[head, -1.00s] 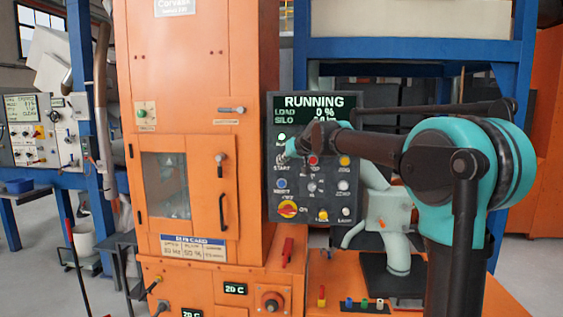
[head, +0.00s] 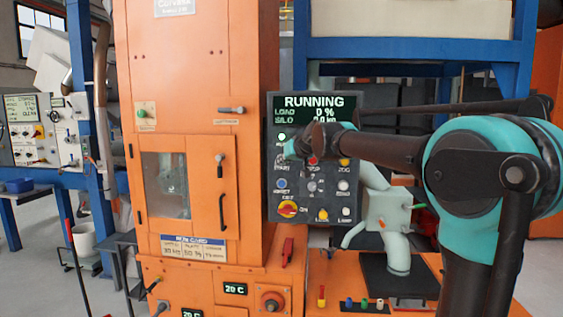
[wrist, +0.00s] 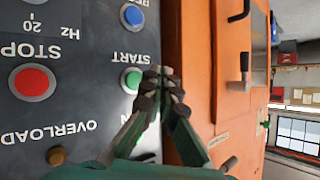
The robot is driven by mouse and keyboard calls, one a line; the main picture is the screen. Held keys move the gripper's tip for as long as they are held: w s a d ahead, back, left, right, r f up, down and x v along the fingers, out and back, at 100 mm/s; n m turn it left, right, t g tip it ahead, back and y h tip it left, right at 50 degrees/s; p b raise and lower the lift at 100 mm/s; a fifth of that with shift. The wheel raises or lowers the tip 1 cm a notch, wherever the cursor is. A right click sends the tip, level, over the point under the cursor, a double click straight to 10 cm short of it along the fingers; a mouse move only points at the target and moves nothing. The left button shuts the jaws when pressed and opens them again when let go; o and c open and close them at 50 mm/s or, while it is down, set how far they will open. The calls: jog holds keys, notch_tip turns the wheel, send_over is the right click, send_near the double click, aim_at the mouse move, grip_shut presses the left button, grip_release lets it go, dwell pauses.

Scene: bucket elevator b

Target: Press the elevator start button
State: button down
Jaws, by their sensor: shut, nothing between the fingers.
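The dark control panel (head: 348,205) hangs beside the orange elevator casing, and its display (head: 314,108) reads RUNNING, LOAD 0 %. In the wrist view the green START button (wrist: 131,80) shows upside down on the panel. My gripper (wrist: 162,76) is shut and empty, its fingertips just right of the START button in the picture. I cannot tell whether they touch the panel. In the head view my gripper (head: 292,150) overlaps the panel's upper left and covers the START button.
The red STOP button (wrist: 32,82) and the blue button (wrist: 132,15) sit near START. The orange casing (head: 195,90) stands left of the panel.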

jog(key=shift+s, duration=1.2)
jog(key=s+d+f+m+g+h, duration=0.1)
jog(key=s+d+f, duration=0.4)
jog(key=f, duration=0.3)
jog(key=s+d+f+g+h, duration=0.1)
jog(key=s+d+f, duration=0.35)
jog(key=f, duration=0.25)
jog(key=s+d+f+m+g+h, duration=0.1)
jog(key=s+d+f+h, duration=0.1)
jog(key=s+d+f, duration=0.35)
jog(key=s+d+f+m+g+h, duration=0.1)
jog(key=s+d+f, duration=0.5)
jog(key=s+f, duration=0.4)
jog(key=s+d+f+m+g+h, duration=0.1)
jog(key=s+d+f+h, duration=0.1)
jog(key=s+d+f, duration=0.5)
jog(key=s+f, duration=0.4)
jog(key=shift+d+g, duration=0.25)
jog(key=shift+g, duration=0.15)
